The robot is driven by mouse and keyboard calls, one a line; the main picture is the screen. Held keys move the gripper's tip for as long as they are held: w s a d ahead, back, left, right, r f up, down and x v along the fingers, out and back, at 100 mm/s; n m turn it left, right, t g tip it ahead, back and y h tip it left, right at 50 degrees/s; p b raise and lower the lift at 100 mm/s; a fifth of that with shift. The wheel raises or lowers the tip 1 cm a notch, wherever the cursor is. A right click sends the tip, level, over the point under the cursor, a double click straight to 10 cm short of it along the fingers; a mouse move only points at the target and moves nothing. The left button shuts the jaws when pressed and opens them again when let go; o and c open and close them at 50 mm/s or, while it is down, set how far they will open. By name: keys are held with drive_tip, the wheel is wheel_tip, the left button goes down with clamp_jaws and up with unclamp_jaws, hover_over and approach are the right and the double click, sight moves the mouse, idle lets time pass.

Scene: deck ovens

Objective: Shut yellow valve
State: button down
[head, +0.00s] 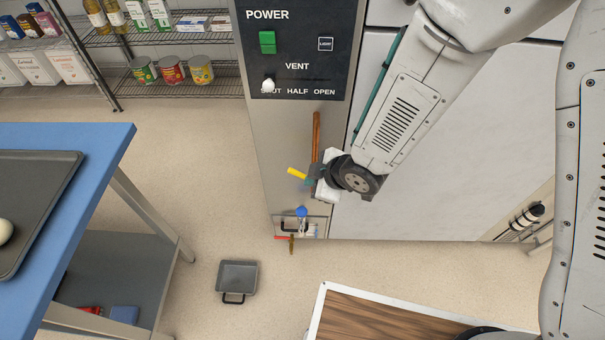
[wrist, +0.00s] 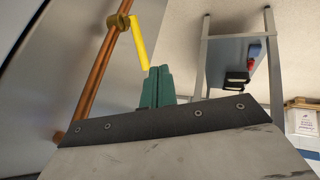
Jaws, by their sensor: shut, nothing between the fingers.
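The yellow valve handle (head: 297,173) sticks out to the left of the copper pipe (head: 316,135) on the oven's front panel, tilted slightly down toward the pipe. In the wrist view the yellow handle (wrist: 138,45) runs from a brass body (wrist: 118,21) on the pipe toward my fingertips. My gripper (head: 308,183) is shut and empty, just below the handle in the head view. Its green fingers (wrist: 156,86) are together in the wrist view, close to the handle's free end. I cannot tell whether they touch. My gripper hides part of the pipe.
A blue knob (head: 301,211) and a red handle (head: 283,238) are below my gripper. The power and vent panel (head: 295,50) is above. A blue-topped table (head: 100,150) stands left, and a grey pan (head: 237,277) lies on the floor.

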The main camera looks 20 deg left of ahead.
sight(303, 175)
drive_tip(key=shift+w+a+f, duration=0.9)
drive_tip(key=shift+w+f, duration=0.05)
drive_tip(key=shift+f, duration=0.1)
drive_tip(key=shift+w+a+f, duration=0.9)
drive_tip(key=shift+f, duration=0.15)
